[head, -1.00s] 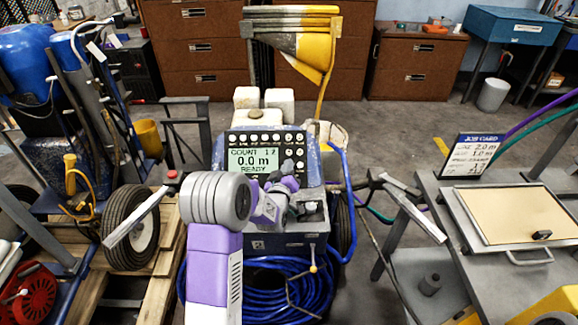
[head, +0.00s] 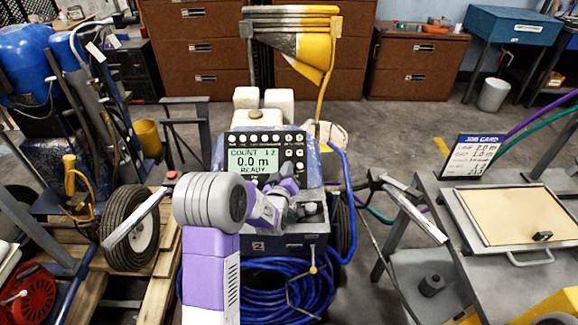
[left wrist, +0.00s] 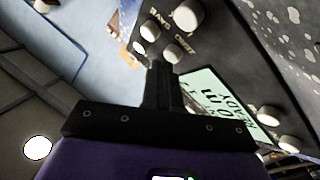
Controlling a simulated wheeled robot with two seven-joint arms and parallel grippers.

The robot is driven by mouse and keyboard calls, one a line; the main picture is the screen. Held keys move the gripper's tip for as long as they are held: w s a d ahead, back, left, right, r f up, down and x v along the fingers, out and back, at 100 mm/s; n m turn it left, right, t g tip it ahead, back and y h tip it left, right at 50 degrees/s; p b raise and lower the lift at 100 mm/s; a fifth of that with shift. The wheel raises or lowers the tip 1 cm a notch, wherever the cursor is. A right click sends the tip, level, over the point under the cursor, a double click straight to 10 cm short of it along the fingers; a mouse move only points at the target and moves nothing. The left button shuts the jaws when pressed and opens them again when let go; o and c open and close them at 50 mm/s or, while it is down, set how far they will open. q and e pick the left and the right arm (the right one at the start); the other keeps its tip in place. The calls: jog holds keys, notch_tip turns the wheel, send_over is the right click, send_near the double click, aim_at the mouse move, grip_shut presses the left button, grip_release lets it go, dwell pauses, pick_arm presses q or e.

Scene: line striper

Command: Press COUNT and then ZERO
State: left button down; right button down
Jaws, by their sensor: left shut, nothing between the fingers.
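The striper's dark control panel (head: 285,140) stands in the middle of the head view. Round white buttons run along its top and down its right side. Its green display (head: 252,161) reads COUNT, 0.0 m and READY. My left gripper (head: 286,170) is at the lower right of the panel and partly covers it. In the left wrist view my shut, empty left gripper (left wrist: 160,68) points at the panel, its tips close to a white button (left wrist: 173,53) near a label that looks like ZERO. I cannot tell whether they touch. My right gripper is not in view.
A blue hose coil (head: 275,290) hangs below the panel, and handlebars (head: 405,205) stick out to both sides. A job card (head: 470,157) stands on the grey bench at right. A wheel (head: 130,228) and pallet lie at left.

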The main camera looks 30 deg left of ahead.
pick_arm(q)
jog(key=shift+r, duration=0.15)
jog(key=shift+s+d+r, duration=0.2)
jog(key=shift+r, duration=0.15)
jog(key=s+r, duration=0.1)
jog(key=d+r+p, duration=0.1)
jog(key=s+r, duration=0.1)
jog(key=shift+s+d, duration=0.3)
dwell(2.4)
